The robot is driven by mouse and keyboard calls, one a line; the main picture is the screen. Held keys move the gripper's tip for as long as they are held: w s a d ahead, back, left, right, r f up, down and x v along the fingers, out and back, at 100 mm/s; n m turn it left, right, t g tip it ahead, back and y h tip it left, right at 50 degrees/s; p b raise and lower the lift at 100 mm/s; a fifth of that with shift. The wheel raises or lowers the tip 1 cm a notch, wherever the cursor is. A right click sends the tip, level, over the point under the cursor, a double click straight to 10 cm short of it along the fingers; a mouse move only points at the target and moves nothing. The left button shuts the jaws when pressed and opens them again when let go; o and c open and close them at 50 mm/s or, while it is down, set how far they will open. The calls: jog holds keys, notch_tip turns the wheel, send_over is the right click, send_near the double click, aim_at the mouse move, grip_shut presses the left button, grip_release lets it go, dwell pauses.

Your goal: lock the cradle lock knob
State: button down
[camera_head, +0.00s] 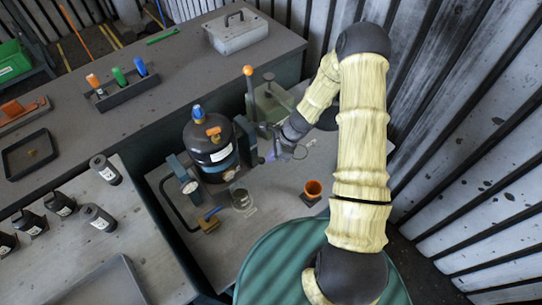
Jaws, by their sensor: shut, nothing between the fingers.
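A dark cylinder (211,150) with a blue cap and an orange part on top stands upright in a grey-blue cradle (247,139) on the lower bench. I cannot tell for certain which part is the cradle lock knob. A tall lever with an orange ball (249,71) stands just right of the cylinder, with a small dark knob (268,77) beside it. My gripper (273,155) is small in view, right of the cradle and below these parts. It is shut and holds nothing. Whether it touches the cradle cannot be told.
A grey toolbox (236,32) and a holder with coloured handles (122,91) are on the back bench.

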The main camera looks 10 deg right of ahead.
jog(key=d+r+b, duration=0.1)
jog(key=d+r, duration=0.7)
jog(key=shift+s+d, duration=0.15)
jog(key=shift+s, duration=0.1)
jog(key=shift+s+r, duration=0.1)
dwell(0.4)
